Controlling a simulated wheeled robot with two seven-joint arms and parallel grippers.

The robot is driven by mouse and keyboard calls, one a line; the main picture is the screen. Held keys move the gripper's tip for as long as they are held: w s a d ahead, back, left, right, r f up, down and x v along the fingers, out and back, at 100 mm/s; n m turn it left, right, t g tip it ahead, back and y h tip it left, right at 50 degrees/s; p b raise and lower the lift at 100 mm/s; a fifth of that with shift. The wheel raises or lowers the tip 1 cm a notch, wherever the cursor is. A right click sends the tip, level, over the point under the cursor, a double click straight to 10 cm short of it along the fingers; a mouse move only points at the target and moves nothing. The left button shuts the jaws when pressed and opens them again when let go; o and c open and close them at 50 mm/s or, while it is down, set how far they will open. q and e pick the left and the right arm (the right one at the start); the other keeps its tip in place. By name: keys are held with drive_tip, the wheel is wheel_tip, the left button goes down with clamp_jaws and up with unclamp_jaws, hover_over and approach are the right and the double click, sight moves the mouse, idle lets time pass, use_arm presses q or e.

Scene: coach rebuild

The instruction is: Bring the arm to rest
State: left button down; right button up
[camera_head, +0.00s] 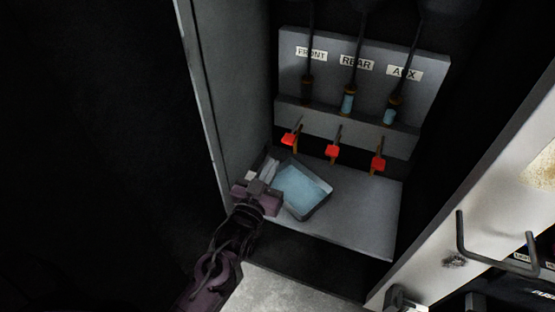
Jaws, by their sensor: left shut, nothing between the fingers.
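My left gripper (262,190) is at the end of my dark left arm, which comes in from the lower left. It is shut with nothing held and is at the near left side of a small tray (322,208) with pale blue in it. I cannot tell whether the gripper touches the tray. My right gripper is not in view.
The tray is on a grey shelf (365,215) inside a cabinet. Behind it are red-handled valves (332,151) under a panel labelled FRONT, REAR, AUX (357,63). A grey wall (225,100) bounds the left; a pale door with a handle (463,235) is at right.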

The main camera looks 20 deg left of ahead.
use_arm(q)
drive_tip(key=shift+s, duration=0.7)
drive_tip(key=shift+r, duration=0.1)
drive_tip(key=s+f+g, duration=0.3)
drive_tip(key=s+f, duration=0.1)
drive_tip(key=f, duration=0.8)
drive_tip(key=s+f+m+g, duration=0.1)
drive_tip(key=s+f+g, duration=0.2)
drive_tip(key=f, duration=0.8)
drive_tip(key=s+f+g, duration=0.3)
drive_tip(key=s+f, duration=0.1)
drive_tip(key=f, duration=0.8)
drive_tip(key=s+a+f+g, duration=0.1)
drive_tip(key=s+f+g, duration=0.2)
drive_tip(key=s+f, duration=0.3)
drive_tip(key=s+a+f+g, duration=0.2)
drive_tip(key=s+f, duration=0.5)
drive_tip(key=s, duration=0.6)
drive_tip(key=s+a+f+m+g, duration=0.1)
drive_tip(key=s+f+g, duration=0.3)
drive_tip(key=s, duration=0.5)
wheel_tip(320, 180, down, 2)
drive_tip(key=shift+s+a+f+y, duration=0.15)
drive_tip(key=shift+s+a+y, duration=0.1)
drive_tip(key=shift+y, duration=0.05)
